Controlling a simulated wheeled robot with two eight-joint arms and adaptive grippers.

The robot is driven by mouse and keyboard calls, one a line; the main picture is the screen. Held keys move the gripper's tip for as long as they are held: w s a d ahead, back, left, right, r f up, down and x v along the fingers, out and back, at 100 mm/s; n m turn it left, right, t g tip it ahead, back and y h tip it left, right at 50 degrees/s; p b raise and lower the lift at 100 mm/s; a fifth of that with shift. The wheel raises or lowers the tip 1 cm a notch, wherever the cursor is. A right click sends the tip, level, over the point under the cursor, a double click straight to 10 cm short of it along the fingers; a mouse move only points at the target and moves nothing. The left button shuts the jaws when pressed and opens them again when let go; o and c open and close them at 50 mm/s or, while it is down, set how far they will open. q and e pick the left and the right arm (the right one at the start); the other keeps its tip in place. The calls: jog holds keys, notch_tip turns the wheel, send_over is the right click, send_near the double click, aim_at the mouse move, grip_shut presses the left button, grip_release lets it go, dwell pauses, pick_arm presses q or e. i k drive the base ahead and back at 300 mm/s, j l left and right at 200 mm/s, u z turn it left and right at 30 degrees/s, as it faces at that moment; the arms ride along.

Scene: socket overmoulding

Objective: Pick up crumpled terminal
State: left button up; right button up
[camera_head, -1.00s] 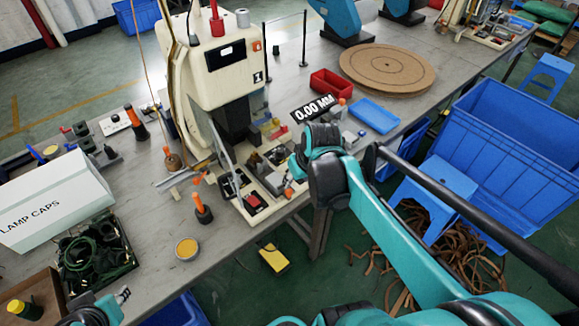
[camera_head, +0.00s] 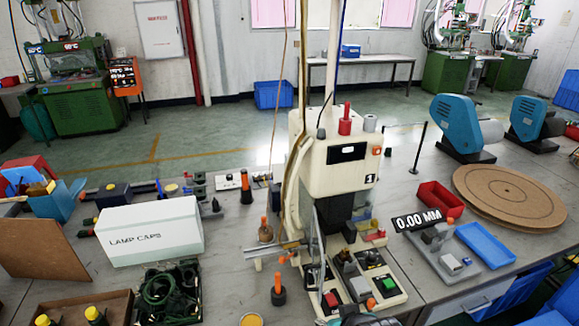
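I cannot make out a crumpled terminal in the head view. The cream press-like machine (camera_head: 338,160) stands on the grey workbench (camera_head: 225,255), with small fixtures and red and green buttons at its base. A black tray (camera_head: 168,295) of dark green coiled cables lies at the lower left of the bench. Neither of my grippers can be made out in this view, so what they hold is hidden.
A white LAMP CAPS box (camera_head: 150,230) stands left of the machine. To the right are a gauge reading 0.00 MM (camera_head: 418,220), a red bin (camera_head: 440,198), a blue tray (camera_head: 482,244) and a round brown board (camera_head: 508,196). Small orange-handled tools (camera_head: 278,290) stand on the bench.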

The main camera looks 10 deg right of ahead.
aim_at(345, 252)
jog(key=l+z, duration=0.1)
jog(key=z, duration=0.3)
jog(key=l+z, duration=0.1)
jog(key=z, duration=0.35)
jog(key=i+z, duration=0.1)
jog(key=z, duration=0.3)
jog(key=i+l+z, duration=0.3)
jog(key=i, duration=0.15)
jog(key=i+u, duration=0.45)
jog(key=k, duration=0.1)
